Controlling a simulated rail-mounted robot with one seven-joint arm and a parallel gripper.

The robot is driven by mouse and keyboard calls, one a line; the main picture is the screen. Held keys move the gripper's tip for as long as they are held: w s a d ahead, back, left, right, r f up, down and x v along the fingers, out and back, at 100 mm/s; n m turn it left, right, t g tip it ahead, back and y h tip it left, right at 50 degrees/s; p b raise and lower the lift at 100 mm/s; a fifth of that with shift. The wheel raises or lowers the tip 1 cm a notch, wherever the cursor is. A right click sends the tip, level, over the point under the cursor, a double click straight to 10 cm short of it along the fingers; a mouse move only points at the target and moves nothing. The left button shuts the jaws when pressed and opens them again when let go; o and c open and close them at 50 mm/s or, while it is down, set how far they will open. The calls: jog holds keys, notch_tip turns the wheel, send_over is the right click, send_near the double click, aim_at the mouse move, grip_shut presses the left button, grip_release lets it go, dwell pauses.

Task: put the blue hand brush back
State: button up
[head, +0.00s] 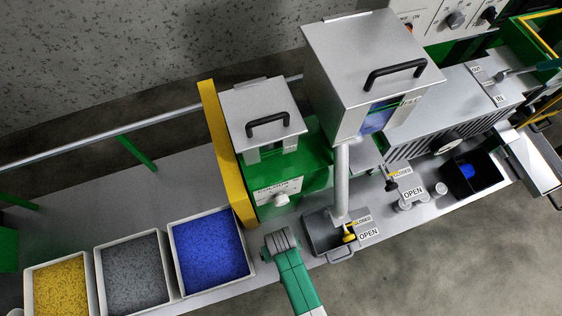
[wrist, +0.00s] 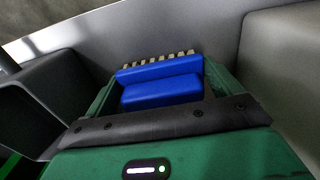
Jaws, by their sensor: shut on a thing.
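The blue hand brush (wrist: 160,70) is in the wrist view, a blue block with a row of pale bristles along its far edge. My gripper (wrist: 160,85) is shut on it, with one green finger on each side. The bristles point toward a grey surface (wrist: 150,25). I cannot tell whether they touch it. In the head view only part of my green and grey arm shows at the lower middle. My fingertips and the brush cannot be made out there.
In the head view, bins of yellow (head: 60,285), grey (head: 135,270) and blue granules (head: 208,250) stand at left. A grey tray (head: 320,232) is right of my arm. A black box (head: 487,180) with something blue inside stands farther right. Grey walls flank my gripper in the wrist view.

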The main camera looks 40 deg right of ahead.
jog(key=shift+f, duration=0.15)
jog(key=o, duration=0.7)
notch_tip(320, 180, up, 12)
jog(key=p, duration=0.3)
jog(key=shift+r+p, duration=0.2)
jog(key=shift+p, duration=0.15)
